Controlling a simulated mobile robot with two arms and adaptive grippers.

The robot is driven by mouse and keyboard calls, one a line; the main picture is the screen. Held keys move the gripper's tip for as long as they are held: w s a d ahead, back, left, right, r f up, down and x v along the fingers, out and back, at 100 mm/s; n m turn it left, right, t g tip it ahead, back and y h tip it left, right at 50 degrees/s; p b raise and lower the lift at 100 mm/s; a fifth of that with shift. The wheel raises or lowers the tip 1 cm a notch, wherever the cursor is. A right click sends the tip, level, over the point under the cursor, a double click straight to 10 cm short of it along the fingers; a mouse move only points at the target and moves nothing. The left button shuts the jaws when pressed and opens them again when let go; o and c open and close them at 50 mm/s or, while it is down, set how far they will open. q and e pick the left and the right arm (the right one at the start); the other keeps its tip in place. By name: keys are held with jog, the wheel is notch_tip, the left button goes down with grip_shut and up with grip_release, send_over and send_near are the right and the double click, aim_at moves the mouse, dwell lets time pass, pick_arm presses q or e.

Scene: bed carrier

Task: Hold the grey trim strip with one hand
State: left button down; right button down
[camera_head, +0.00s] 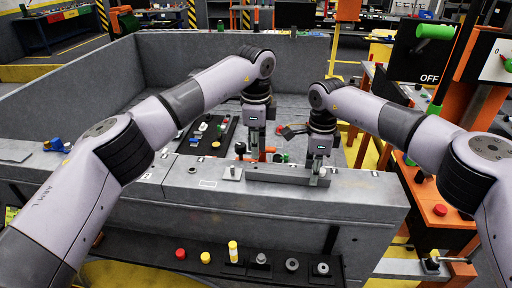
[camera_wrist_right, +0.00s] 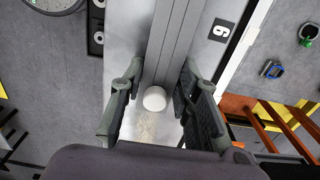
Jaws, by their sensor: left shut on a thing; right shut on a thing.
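The grey trim strip (camera_head: 285,176) lies lengthwise along the top of the near grey wall in the head view. It also shows in the right wrist view (camera_wrist_right: 178,40), running up from between the fingers. My left gripper (camera_head: 259,158) is shut at the strip's left part; its fingertips are partly hidden. My right gripper (camera_head: 316,170) is shut on the strip's right end. In the right wrist view, my right gripper (camera_wrist_right: 158,100) has a finger on either side of the strip, with a white round knob (camera_wrist_right: 154,98) between them.
The grey bed wall (camera_head: 200,187) runs below both arms. A small plate with a knob (camera_head: 232,173) sits left of the strip. A dark tray of small parts (camera_head: 209,134) lies behind. A black front shelf (camera_head: 215,262) holds buttons and rings. An orange stand (camera_head: 440,212) is at right.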

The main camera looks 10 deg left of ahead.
jog(key=c, duration=1.1)
grip_release()
jog(key=shift+w, duration=0.1)
jog(key=shift+r, duration=0.1)
notch_tip(320, 180, up, 12)
jog(key=shift+f, duration=0.15)
